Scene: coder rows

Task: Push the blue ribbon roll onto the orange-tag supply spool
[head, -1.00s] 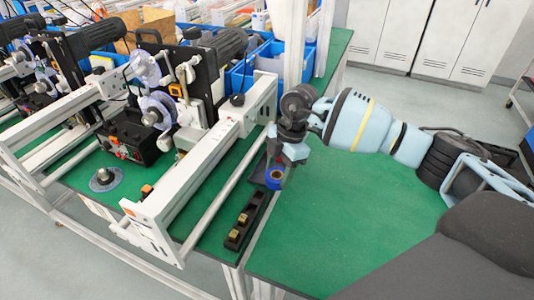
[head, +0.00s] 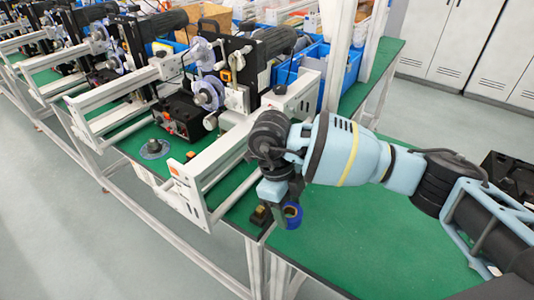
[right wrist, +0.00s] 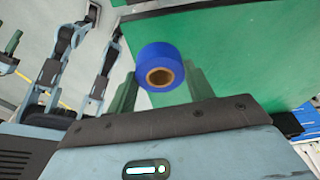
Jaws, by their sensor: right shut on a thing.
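The blue ribbon roll (head: 292,215) is held in my right gripper (head: 284,207), low at the near edge of the green table. In the right wrist view the roll (right wrist: 160,62) sits between the two fingers of the gripper (right wrist: 162,88), its brown core hole facing the camera. Clear spool discs (head: 208,93) stand on the nearest machine, with an orange tag (head: 226,75) close by. I cannot tell for sure which spool carries the tag. My left gripper does not show in the head view.
White rails (head: 205,180) of the machine frame stand between my right gripper and the discs. A dark holder (head: 258,215) lies beside the gripper, partly hidden. A flat clear disc with a hub (head: 153,149) lies left of the frame. The green tabletop (head: 350,240) at right is clear.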

